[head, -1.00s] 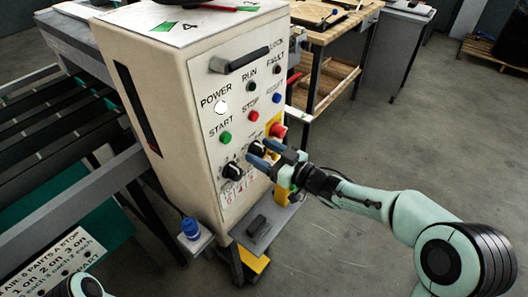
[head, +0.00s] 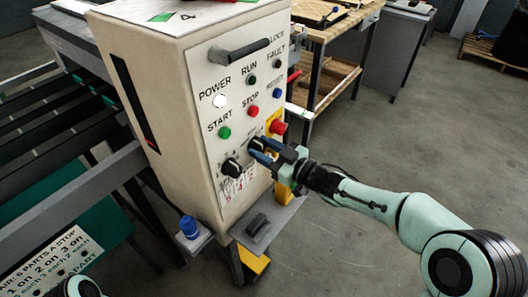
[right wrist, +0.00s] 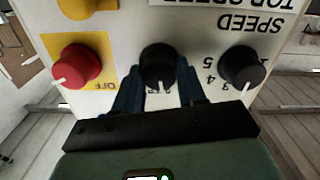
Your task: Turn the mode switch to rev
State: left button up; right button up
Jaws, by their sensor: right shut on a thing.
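The mode switch is the black round knob (head: 257,144) on the pale front panel of the cabinet, between the other black knob and the red knob. My right gripper (head: 261,151) has its blue-grey fingers on either side of it. In the right wrist view, upside down, the mode switch (right wrist: 158,62) sits between the fingertips (right wrist: 160,82), with a white mark at its lower edge. The gripper is shut on it. The lettering around the knob is mostly hidden by the fingers, so I cannot read its setting. My left gripper is out of view.
The speed knob (right wrist: 242,66) is close on one side and the red knob (right wrist: 77,66) on a yellow plate on the other. Above are the green start button (head: 224,132) and red stop button (head: 253,111). A grey shelf (head: 280,222) juts out below. Open floor lies to the right.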

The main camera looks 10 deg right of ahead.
jog(key=n+b, duration=0.4)
jog(key=n, duration=0.1)
jog(key=shift+a+f, duration=0.1)
jog(key=shift+f, duration=0.05)
pick_arm(q)
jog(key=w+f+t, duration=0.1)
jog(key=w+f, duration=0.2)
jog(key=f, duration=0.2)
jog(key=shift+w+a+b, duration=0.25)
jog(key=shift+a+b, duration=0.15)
jog(key=shift+b, duration=0.05)
pick_arm(e)
jog(key=shift+s+n, duration=0.1)
jog(key=shift+n, duration=0.9)
jog(key=o, duration=1)
jog(key=shift+o, duration=0.2)
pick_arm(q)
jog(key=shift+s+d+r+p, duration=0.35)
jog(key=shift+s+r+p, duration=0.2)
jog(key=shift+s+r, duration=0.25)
pick_arm(e)
jog(key=v, duration=1.3)
jog(key=shift+s, duration=0.15)
